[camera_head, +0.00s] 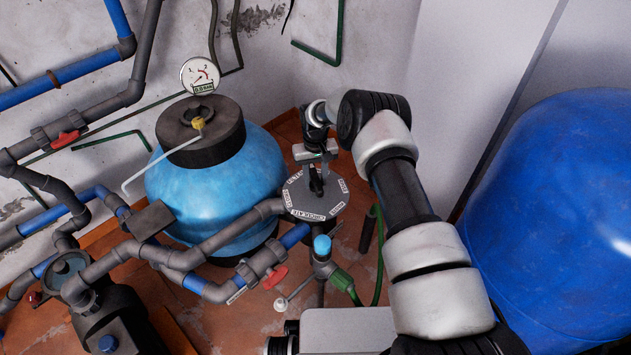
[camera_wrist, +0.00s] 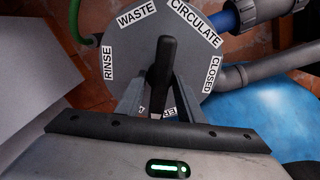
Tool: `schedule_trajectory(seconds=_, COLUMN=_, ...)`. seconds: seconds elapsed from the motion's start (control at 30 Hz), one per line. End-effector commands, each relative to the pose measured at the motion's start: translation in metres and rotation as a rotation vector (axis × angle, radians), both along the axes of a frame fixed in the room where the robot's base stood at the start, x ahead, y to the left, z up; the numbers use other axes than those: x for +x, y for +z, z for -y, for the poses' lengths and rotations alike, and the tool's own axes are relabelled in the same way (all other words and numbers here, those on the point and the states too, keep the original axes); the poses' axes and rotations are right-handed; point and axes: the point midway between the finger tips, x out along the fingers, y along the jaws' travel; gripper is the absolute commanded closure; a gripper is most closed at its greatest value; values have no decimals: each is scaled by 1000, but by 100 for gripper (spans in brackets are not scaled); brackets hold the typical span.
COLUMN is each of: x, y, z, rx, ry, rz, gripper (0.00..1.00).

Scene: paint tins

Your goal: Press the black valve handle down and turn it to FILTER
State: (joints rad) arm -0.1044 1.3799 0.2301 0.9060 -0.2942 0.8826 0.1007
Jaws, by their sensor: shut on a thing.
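The black valve handle (camera_wrist: 166,55) lies across the grey round valve plate (camera_wrist: 128,55). In the wrist view, one end points between the WASTE and CIRCULATE labels. The other end runs between my fingers towards a FILTER label (camera_wrist: 158,112), partly hidden by my gripper. RINSE is on the left and CLOSED on the right. My gripper (camera_wrist: 160,88) is shut on the handle, one finger on each side. In the head view, my gripper (camera_head: 316,172) comes down from above onto the plate (camera_head: 303,199). I cannot tell whether the handle is pressed down.
A light-blue filter tank (camera_head: 215,195) with a black lid and gauge (camera_head: 200,76) stands left of the valve. Grey and blue pipes with red-handled valves (camera_head: 275,277) run below and left. A large blue tank (camera_head: 560,200) stands at the right. A white wall rises behind.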

Motion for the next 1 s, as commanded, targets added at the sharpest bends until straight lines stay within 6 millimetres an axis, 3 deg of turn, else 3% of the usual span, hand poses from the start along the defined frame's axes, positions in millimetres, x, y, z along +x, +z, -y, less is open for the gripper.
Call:
schedule_trajectory(seconds=0.67, x=0, y=-9, z=0, rx=-1, ry=11, rz=1, gripper=87)
schedule_trajectory(seconds=1.0, x=-1, y=-9, z=-2, rx=0, ry=534, rz=1, gripper=87)
